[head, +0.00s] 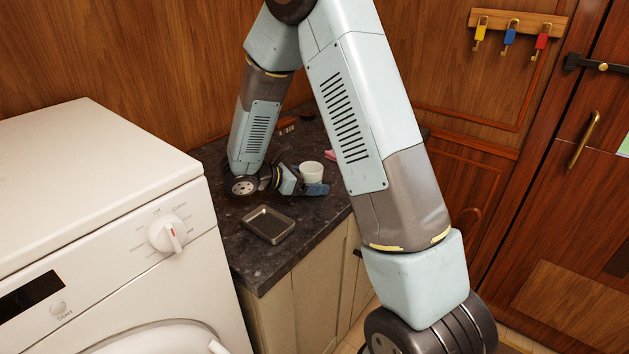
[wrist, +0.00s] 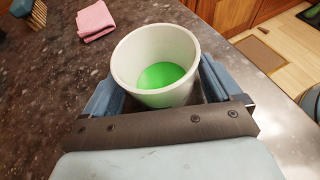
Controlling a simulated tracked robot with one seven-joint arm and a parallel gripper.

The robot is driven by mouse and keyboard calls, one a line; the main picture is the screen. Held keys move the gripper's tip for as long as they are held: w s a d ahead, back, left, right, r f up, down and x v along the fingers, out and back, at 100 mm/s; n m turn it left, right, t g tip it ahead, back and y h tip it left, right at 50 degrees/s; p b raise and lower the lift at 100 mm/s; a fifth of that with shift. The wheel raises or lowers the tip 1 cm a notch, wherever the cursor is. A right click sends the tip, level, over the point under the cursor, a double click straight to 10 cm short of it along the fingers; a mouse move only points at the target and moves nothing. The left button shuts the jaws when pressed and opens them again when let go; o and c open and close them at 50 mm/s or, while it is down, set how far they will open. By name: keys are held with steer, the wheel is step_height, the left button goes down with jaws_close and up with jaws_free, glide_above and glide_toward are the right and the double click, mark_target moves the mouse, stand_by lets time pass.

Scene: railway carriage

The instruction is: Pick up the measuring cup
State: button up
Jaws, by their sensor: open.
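A white cup (wrist: 150,97), which I take for the measuring cup, stands upright on the dark speckled worktop. Its inside bottom is bright green, and I see no handle or markings. My gripper (wrist: 160,88) is open, with one blue finger on each side of the cup. I cannot tell whether either finger touches it. In the head view the cup (head: 311,171) is small, its lower part hidden behind my gripper (head: 309,188), which is low over the worktop.
A shallow metal tray (head: 268,224) lies near the worktop's front edge. The worktop edge is to the right. A white washing machine (head: 90,190) stands at left.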

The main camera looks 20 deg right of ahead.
steer(key=shift+d, duration=0.1)
steer(key=shift+c, duration=0.2)
steer(key=c, duration=1)
steer(key=shift+c, duration=0.2)
